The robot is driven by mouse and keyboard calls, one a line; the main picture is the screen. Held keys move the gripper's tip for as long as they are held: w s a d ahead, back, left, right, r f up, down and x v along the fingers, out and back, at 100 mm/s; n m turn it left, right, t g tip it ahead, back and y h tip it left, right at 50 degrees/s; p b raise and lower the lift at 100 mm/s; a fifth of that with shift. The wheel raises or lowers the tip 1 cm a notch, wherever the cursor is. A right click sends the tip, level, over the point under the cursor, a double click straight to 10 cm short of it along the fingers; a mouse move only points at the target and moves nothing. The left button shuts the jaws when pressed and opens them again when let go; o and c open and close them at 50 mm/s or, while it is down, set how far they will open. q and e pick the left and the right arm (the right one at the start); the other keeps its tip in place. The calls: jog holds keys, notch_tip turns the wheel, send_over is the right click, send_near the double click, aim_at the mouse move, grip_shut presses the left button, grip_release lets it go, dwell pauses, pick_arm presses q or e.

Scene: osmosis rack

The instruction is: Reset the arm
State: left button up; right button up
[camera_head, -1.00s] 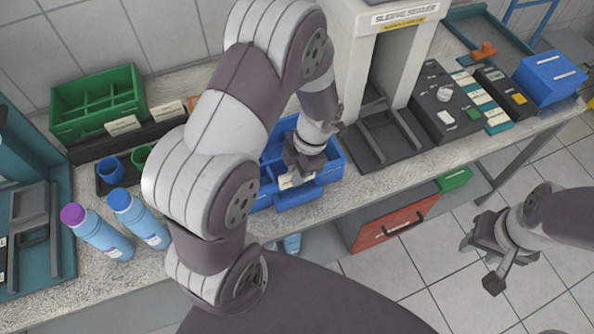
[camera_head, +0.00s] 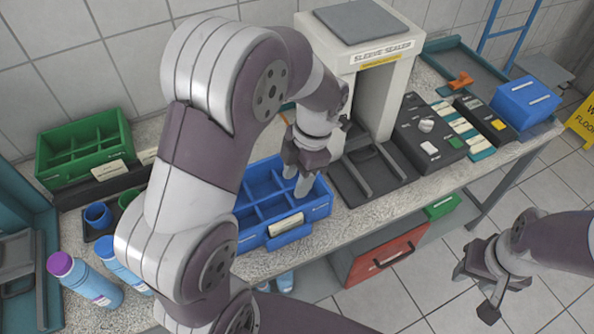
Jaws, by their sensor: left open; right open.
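My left arm reaches in over the bench, and my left gripper (camera_head: 302,188) hangs above the right end of the blue divided bin (camera_head: 262,238). Its fingers point down and are apart, with nothing seen between them. My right gripper (camera_head: 474,292) is at the lower right, in front of the bench and over the tiled floor. It is open and empty.
A green divided bin (camera_head: 82,152) stands at the back left. Bottles (camera_head: 84,279) and small cups (camera_head: 98,214) are near my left arm. The sleeve sealer (camera_head: 378,62) stands right of my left gripper.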

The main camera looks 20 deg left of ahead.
pick_arm(q)
jog(key=shift+r, duration=0.2)
dwell(0.4)
jog(key=s+m+t+h, duration=0.1)
jog(key=s+m, duration=0.2)
jog(key=m, duration=1.1)
jog(key=s+m+t, duration=0.2)
jog(key=s+m, duration=0.2)
jog(key=m, duration=1)
jog(key=shift+d+f+t+h, duration=0.2)
jog(key=shift+d+t+h, duration=0.1)
jog(key=shift+h, duration=0.1)
jog(key=shift+w, duration=0.15)
